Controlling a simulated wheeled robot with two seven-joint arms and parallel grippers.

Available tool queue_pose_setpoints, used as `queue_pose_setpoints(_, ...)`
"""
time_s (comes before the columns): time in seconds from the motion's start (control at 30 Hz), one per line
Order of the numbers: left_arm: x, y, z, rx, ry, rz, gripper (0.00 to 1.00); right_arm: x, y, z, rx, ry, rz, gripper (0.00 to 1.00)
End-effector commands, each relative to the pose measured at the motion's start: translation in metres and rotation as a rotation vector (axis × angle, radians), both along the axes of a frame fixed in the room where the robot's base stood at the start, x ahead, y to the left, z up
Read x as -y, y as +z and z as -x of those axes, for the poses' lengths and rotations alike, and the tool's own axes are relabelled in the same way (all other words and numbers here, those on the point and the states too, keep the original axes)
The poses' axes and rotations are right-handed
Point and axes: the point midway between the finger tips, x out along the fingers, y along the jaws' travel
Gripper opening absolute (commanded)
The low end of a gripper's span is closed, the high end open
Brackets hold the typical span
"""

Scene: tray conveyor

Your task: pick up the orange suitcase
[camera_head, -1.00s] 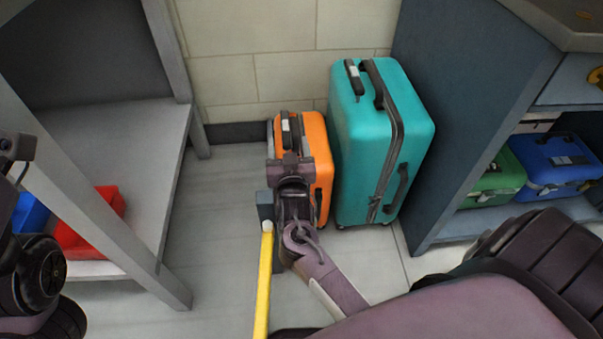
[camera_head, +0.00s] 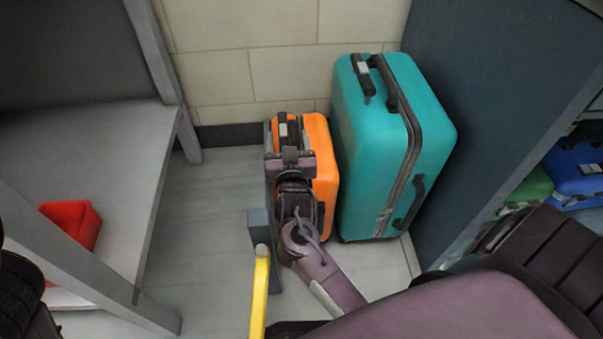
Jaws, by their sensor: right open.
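The orange suitcase (camera_head: 323,150) stands upright on the floor near the wall, with a dark handle (camera_head: 283,128) on its top. My right gripper (camera_head: 290,156) is open and over the near part of the suitcase's top, close to the handle. The gripper and wrist hide part of the suitcase's top and front. I cannot tell whether the fingers are around the handle or touching it. My left gripper is not in view.
A larger teal suitcase (camera_head: 432,150) stands close on the right, beside a dark cabinet side (camera_head: 500,80). A grey shelf (camera_head: 80,150) with a red item (camera_head: 72,222) is at left. Bare floor lies between.

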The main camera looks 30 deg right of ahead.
Motion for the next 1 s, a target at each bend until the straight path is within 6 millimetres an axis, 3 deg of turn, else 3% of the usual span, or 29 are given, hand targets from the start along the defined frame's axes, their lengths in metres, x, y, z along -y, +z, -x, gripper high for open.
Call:
queue_pose_setpoints(0.27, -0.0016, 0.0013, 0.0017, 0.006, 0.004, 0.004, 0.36, -0.0007, 0.0007, 0.0009, 0.000, 0.000, -0.001, 0.65)
queue_pose_setpoints(0.77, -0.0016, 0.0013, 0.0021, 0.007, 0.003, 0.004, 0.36, -0.0006, 0.0006, 0.0008, 0.000, 0.000, -0.001, 0.02)
queue_pose_setpoints(1.0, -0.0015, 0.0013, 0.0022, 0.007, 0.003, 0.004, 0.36, -0.0007, 0.0007, 0.0008, 0.000, 0.001, -0.001, 0.00)
